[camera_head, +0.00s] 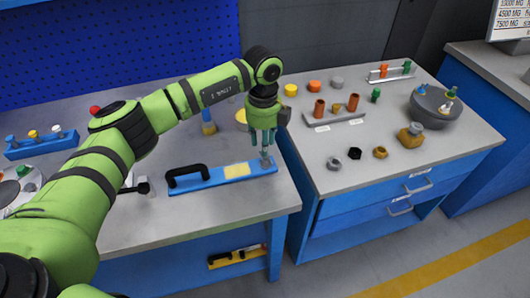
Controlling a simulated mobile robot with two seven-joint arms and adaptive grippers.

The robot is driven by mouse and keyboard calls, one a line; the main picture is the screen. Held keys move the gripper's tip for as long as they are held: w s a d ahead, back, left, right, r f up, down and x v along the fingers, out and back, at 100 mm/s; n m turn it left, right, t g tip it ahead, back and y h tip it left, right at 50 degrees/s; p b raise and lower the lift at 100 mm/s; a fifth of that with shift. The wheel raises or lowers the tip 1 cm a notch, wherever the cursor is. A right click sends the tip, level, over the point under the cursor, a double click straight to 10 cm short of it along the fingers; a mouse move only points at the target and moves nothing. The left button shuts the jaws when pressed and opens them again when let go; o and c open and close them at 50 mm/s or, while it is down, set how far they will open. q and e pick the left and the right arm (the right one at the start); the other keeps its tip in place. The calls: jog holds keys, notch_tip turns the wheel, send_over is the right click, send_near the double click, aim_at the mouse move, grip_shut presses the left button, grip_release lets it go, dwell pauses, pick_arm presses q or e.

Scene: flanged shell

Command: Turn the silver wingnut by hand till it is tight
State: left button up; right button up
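A blue plate (208,179) with a black handle and a yellowish label lies on the left bench near its front edge. A small silver piece, apparently the wingnut (265,159), stands at the plate's right end. My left gripper (262,147) points down just above that end, its fingers close over the silver piece. The fingers hide part of it, and I cannot tell whether they touch it or how far they are closed. My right gripper is not in view.
The right bench holds a rack with copper-coloured cylinders (320,109), several loose nuts (381,152) and a grey bowl (434,107). A blue rack (41,144) stands at the far left. A gap separates the benches right of the plate.

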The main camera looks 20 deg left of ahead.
aim_at(266, 159)
pick_arm(q)
notch_tip(266, 159, down, 4)
jog(key=shift+r+p, duration=0.25)
jog(key=shift+p, duration=0.15)
jog(key=shift+f, duration=0.4)
grip_shut()
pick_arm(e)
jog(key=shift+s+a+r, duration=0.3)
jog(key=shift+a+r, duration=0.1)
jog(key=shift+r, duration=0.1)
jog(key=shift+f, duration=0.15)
